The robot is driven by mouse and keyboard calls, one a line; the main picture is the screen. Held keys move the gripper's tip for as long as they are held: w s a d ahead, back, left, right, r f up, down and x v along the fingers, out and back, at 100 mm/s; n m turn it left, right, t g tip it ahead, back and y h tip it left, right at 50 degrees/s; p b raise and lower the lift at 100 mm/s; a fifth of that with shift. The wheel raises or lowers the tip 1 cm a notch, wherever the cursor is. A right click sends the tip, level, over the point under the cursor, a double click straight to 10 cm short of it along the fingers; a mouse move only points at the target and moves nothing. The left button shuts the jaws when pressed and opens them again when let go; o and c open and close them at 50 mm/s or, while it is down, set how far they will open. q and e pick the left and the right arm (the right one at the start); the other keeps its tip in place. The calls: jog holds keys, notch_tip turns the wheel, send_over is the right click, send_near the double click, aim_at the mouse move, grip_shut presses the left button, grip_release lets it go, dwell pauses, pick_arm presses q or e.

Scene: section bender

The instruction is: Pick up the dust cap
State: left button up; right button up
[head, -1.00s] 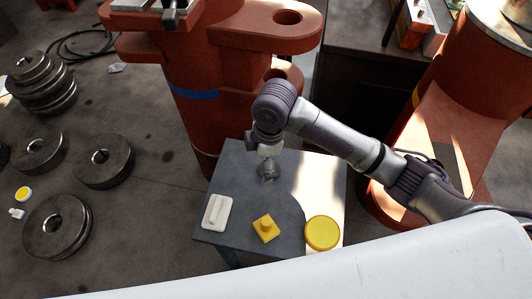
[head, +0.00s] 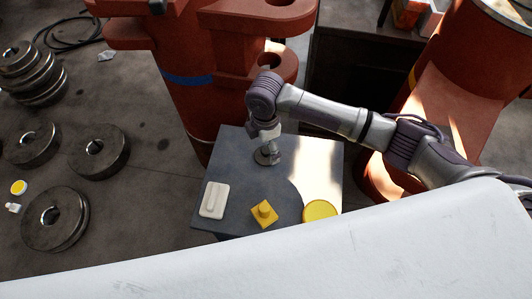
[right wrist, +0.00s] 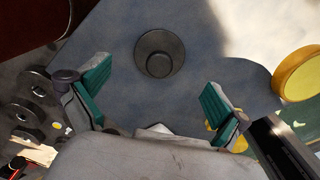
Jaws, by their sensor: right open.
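A dark round cap (right wrist: 159,54) with a smaller raised round top, which looks like the dust cap, sits on the grey-blue table (right wrist: 125,25). My right gripper (right wrist: 157,74) is open, with its two teal-padded fingers wide apart. In the right wrist view the cap lies beyond the fingertips, a little above the line between them, and nothing is held. In the head view the right gripper (head: 267,147) points down over the back part of the table (head: 233,152), and the cap is hard to separate from it. My left gripper is not in view.
Along the table's front are a white block with a raised grip (head: 214,200), a yellow square knobbed piece (head: 264,215) and a yellow round lid (head: 320,210). A red machine column (head: 200,105) stands right behind the table. Heavy dark rings (head: 99,153) lie on the floor at left.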

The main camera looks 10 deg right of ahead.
aim_at(266, 150)
notch_tip(266, 150, down, 4)
jog(key=shift+r, duration=0.1)
grip_shut()
dwell(0.6)
